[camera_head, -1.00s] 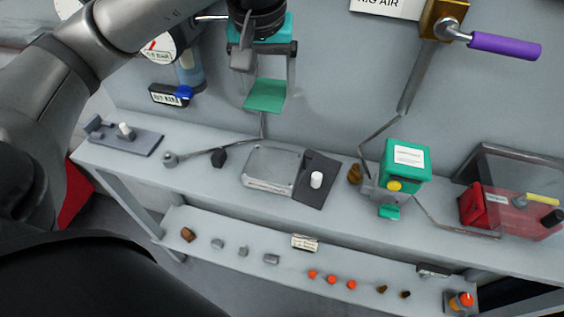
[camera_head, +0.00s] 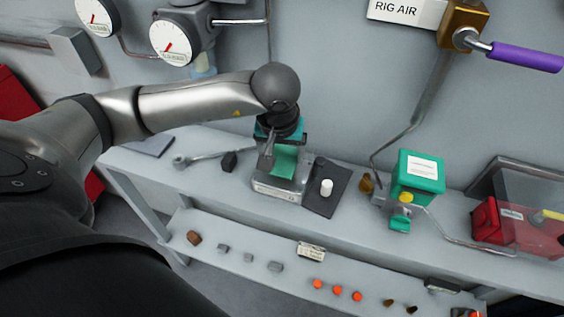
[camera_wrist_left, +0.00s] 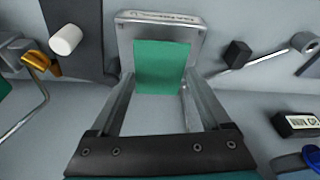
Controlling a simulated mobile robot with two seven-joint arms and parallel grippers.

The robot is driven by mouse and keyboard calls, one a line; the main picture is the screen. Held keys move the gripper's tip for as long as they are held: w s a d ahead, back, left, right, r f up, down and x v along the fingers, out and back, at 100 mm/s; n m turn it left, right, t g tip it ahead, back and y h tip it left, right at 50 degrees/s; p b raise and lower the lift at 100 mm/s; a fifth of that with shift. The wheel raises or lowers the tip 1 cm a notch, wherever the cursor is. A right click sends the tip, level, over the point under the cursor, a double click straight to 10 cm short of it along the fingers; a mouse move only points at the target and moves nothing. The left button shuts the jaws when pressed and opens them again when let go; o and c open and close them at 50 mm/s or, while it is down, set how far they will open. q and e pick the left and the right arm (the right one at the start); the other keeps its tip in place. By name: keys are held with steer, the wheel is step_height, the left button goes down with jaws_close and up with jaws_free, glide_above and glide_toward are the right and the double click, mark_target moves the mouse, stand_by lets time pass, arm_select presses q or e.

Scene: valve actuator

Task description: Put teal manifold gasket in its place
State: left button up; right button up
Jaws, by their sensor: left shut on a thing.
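The teal gasket (camera_head: 285,160) is a flat square plate held by my left gripper (camera_head: 282,168), whose two fingers are shut on its opposite sides. In the left wrist view the gasket (camera_wrist_left: 162,65) lies between the fingertips. A grey shallow tray-like plate (camera_head: 272,190) with a printed front label sits on the bench below it. The gasket is over this plate, overlapping it in both views; I cannot tell if they touch. The plate's rim also shows in the left wrist view (camera_wrist_left: 190,25). My right gripper is not in view.
Right beside the plate is a dark pad (camera_head: 336,204) with a white cylinder (camera_head: 326,187). A teal box valve unit (camera_head: 420,174) stands further right. A black block (camera_head: 229,162) and a grey wrench-like rod (camera_head: 190,160) lie left. A lower shelf holds several small parts.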

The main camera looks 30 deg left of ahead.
mark_target(282, 163)
arm_select(q)
steer(key=shift+f, duration=1.6)
steer(key=shift+f, duration=0.1)
steer(key=o, duration=1.2)
steer(key=shift+c, duration=0.2)
steer(key=v, duration=1.2)
steer(key=shift+p, duration=0.3)
